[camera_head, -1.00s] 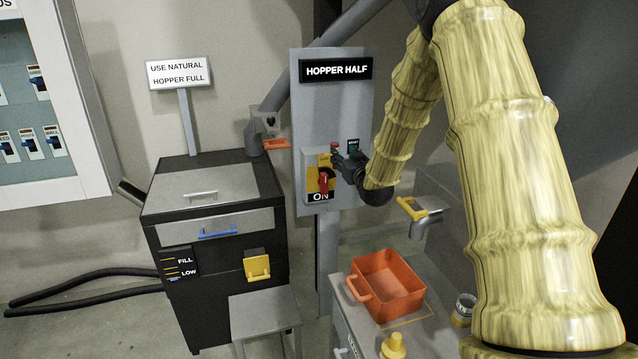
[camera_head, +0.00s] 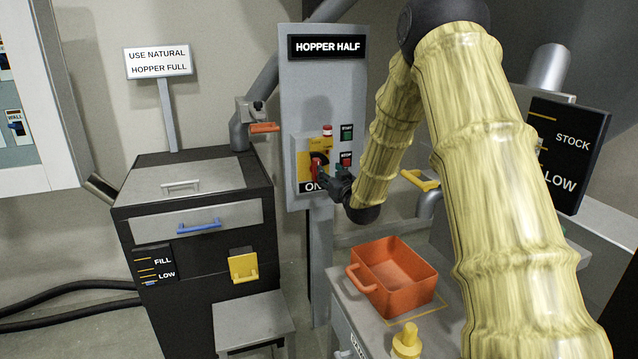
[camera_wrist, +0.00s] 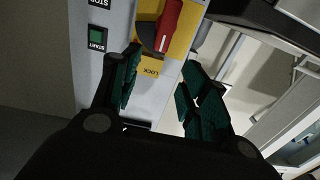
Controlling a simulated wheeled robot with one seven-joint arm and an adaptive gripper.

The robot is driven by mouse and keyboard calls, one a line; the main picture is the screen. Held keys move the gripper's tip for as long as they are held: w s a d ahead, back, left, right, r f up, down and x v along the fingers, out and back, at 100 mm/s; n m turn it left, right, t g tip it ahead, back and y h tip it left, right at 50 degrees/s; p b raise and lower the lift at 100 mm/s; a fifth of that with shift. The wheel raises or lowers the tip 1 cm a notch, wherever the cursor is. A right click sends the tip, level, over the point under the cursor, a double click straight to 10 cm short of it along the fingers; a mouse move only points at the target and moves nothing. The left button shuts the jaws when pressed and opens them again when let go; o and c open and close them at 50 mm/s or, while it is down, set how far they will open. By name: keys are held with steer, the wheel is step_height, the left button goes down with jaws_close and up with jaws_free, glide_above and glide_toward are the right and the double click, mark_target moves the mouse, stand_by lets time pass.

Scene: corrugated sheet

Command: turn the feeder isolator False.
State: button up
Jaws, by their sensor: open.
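The feeder isolator is a red rotary handle (camera_head: 317,168) on a yellow plate, on a grey box below the "HOPPER HALF" sign; an "ON" label shows under it, partly hidden by my gripper. In the wrist view the red handle (camera_wrist: 168,25) is at the top centre, beyond my fingertips, on the yellow plate (camera_wrist: 151,62) marked "LOCK". My gripper (camera_head: 333,176) is close to the handle at its lower right. In the wrist view my gripper (camera_wrist: 160,72) is open with nothing between its fingers; whether a finger touches the handle I cannot tell.
Green START (camera_head: 347,132) and red STOP (camera_head: 346,158) buttons sit right of the isolator. A bracket with an orange lever (camera_head: 264,128) projects at left. A black hopper cabinet (camera_head: 200,255) stands lower left. An orange bin (camera_head: 398,285) is on the bench below my arm.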

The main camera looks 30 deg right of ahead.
steer(key=f+x, duration=0.1)
steer(key=x, duration=0.9)
steer(key=shift+w+d+f, duration=0.2)
steer(key=shift+w+f, duration=0.15)
steer(key=shift+f, duration=0.05)
jaws_close()
